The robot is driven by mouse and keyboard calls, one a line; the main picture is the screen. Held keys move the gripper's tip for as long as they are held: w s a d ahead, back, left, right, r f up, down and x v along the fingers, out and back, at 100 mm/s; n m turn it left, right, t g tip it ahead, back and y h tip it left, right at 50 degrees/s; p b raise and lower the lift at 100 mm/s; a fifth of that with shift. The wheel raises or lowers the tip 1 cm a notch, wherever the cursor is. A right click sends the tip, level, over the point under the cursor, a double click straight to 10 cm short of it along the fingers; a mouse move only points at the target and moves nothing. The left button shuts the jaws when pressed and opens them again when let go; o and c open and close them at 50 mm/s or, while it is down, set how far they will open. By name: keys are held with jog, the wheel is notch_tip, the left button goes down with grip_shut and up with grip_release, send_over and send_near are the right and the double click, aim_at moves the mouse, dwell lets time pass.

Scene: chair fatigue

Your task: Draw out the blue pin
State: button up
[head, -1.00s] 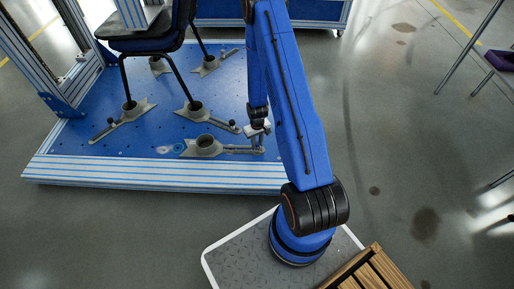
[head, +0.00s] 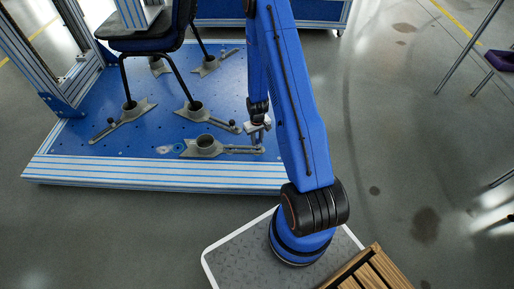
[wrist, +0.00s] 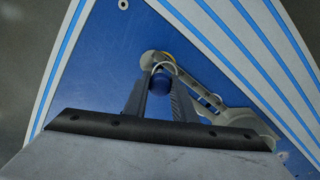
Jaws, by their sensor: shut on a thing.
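The blue pin shows in the wrist view as a round dark blue head (wrist: 160,83) between my fingertips. My gripper (wrist: 159,92) is shut on it; in the head view my gripper (head: 257,127) is low over the right end of the front grey clamp. The pin head is close to the round end of the grey clamp arm (wrist: 205,95), where a yellow edge and a pale ring show. The pin's shaft is hidden, so I cannot tell how deep it sits. In the head view I cannot make out the pin.
The blue base plate (head: 120,125) carries several grey clamps with cups, and a dark chair (head: 140,42) stands in them. The front cup (head: 205,143) is empty. A wooden crate (head: 372,270) is at the bottom right. The floor to the right is mostly clear.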

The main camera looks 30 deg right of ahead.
jog(key=shift+r, duration=0.1)
dwell(0.3)
jog(key=shift+r, duration=2)
